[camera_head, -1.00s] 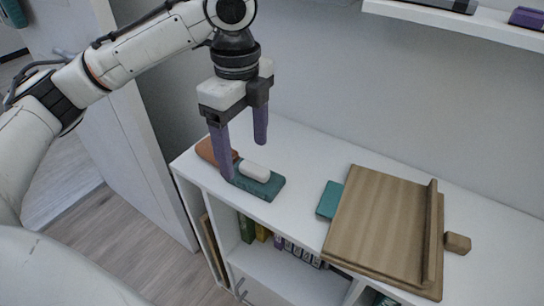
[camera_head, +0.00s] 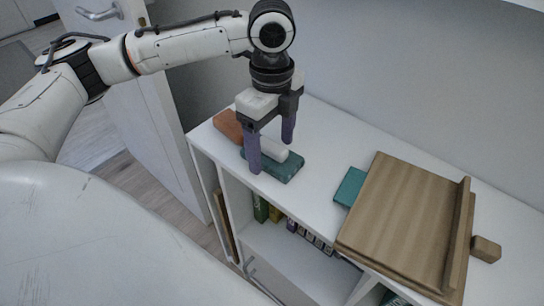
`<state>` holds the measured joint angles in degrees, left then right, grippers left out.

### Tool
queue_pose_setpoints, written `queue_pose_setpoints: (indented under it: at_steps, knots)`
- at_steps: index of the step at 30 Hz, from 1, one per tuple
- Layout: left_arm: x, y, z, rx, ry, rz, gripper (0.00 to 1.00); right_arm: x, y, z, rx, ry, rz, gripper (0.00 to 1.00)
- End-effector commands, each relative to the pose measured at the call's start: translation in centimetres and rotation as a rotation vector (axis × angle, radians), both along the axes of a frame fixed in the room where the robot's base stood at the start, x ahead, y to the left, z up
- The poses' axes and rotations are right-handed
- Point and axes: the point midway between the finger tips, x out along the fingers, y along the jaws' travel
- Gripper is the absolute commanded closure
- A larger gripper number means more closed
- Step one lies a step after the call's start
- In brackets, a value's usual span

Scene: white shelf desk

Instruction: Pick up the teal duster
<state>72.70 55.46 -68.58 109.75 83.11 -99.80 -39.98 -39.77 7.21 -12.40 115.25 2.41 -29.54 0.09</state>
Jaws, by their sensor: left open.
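The teal duster (camera_head: 289,169) lies flat on the white shelf top, with a white grip (camera_head: 274,153) on its upper face. My left gripper (camera_head: 271,155) is open above it, pointing down. Its two purple fingers appear on either side of the duster, one toward the shelf's front edge and one toward the wall. The near finger hides part of the duster. I cannot tell whether the fingers touch it. My right gripper is not in view.
An orange block (camera_head: 228,124) lies just left of the duster. To the right are a teal flat item (camera_head: 350,186), a wooden stand (camera_head: 405,217) and a small wooden block (camera_head: 486,249). Books (camera_head: 261,208) stand on the shelf below.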

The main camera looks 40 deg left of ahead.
Motion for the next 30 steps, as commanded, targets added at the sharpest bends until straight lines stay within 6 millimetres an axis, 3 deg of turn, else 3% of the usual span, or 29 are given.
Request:
queue_pose_setpoints:
  at_steps: [8,16,24,30]
  knots:
    - [0.0,0.0,-0.3,0.001,0.000,0.000,0.27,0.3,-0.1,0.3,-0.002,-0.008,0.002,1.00]
    - [0.0,0.0,-0.3,0.000,0.000,0.000,0.72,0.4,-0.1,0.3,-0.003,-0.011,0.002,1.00]
    - [0.0,0.0,0.1,0.000,-0.001,0.000,0.72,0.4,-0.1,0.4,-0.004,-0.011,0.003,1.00]
    - [0.1,-0.1,3.3,-0.001,-0.004,0.000,0.72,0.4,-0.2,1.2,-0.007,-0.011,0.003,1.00]
